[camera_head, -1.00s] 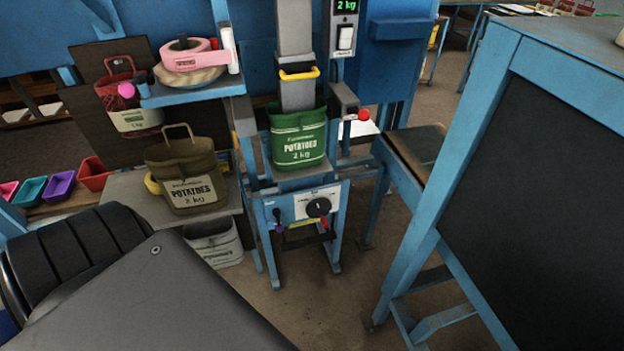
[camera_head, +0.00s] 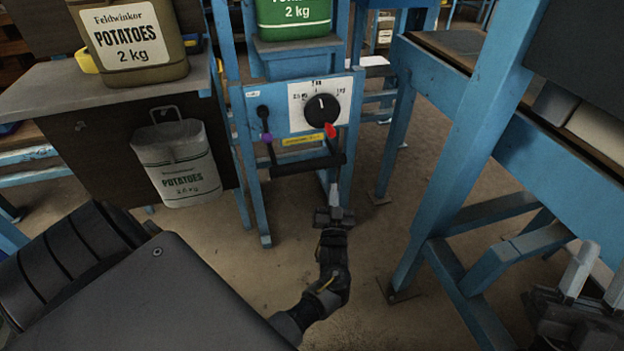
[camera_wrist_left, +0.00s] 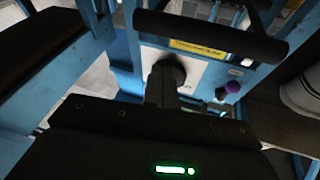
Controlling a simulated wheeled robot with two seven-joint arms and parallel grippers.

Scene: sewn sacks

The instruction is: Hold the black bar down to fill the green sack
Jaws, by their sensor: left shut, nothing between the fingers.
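The black bar (camera_head: 300,164) runs across the front of the blue filling stand, below the dial panel. It also crosses the top of the left wrist view (camera_wrist_left: 210,35). The green sack (camera_head: 293,18) sits on the stand above; only its lower part with "2 kg" shows. My left gripper (camera_head: 334,190) is shut and empty, its pale fingertips just below the bar's right end in the head view. I cannot tell whether they touch it. My right gripper (camera_head: 597,275) is at the lower right, its two pale fingers apart, with nothing between them.
The black dial (camera_head: 321,108) and a purple-knobbed lever (camera_head: 266,137) are above the bar. An olive sack (camera_head: 130,40) stands on the grey shelf at left, with a white sack (camera_head: 176,165) below. A blue frame (camera_head: 440,190) stands at right. Bare floor lies between.

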